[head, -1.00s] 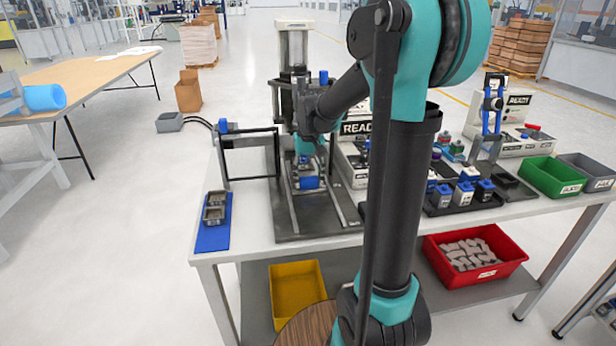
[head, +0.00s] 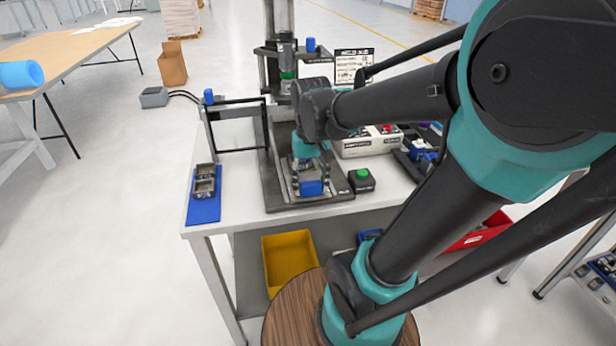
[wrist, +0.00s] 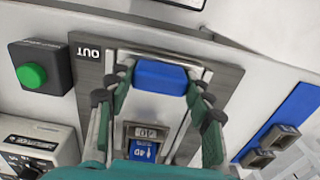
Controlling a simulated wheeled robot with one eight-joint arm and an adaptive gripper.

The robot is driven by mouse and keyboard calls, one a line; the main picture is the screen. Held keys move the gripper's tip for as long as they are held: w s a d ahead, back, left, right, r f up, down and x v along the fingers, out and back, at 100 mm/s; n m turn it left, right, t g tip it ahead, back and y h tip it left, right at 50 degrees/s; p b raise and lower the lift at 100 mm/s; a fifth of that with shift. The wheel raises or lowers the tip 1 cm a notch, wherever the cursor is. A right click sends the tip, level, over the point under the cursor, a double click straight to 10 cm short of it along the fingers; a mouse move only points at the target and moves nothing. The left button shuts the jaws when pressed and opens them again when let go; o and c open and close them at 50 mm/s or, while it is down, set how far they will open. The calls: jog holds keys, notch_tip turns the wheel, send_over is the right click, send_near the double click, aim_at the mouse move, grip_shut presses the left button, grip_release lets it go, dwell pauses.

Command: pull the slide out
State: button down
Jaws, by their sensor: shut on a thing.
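The slide has a blue handle block (head: 311,188), which sits near the front edge of the dark base plate (head: 272,193). In the wrist view the blue handle (wrist: 160,77) lies near the plate edge marked OUT, between two rails. My gripper (head: 311,181) reaches down over it. In the wrist view my gripper (wrist: 160,84) has its fingers on both sides of the handle and is shut on it. A blue labelled part (wrist: 143,148) shows behind the handle, partly hidden by my gripper.
A press column (head: 280,75) stands behind the plate. A black frame (head: 235,125) stands to the left. A green-button box (head: 362,180) sits close to the plate's right. A blue mat (head: 203,212) with two grey parts lies at left. A yellow bin (head: 290,262) is below.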

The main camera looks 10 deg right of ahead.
jog(key=shift+s, duration=0.25)
jog(key=c, duration=0.6)
grip_release()
jog(key=shift+c, duration=0.2)
notch_tip(320, 180, up, 12)
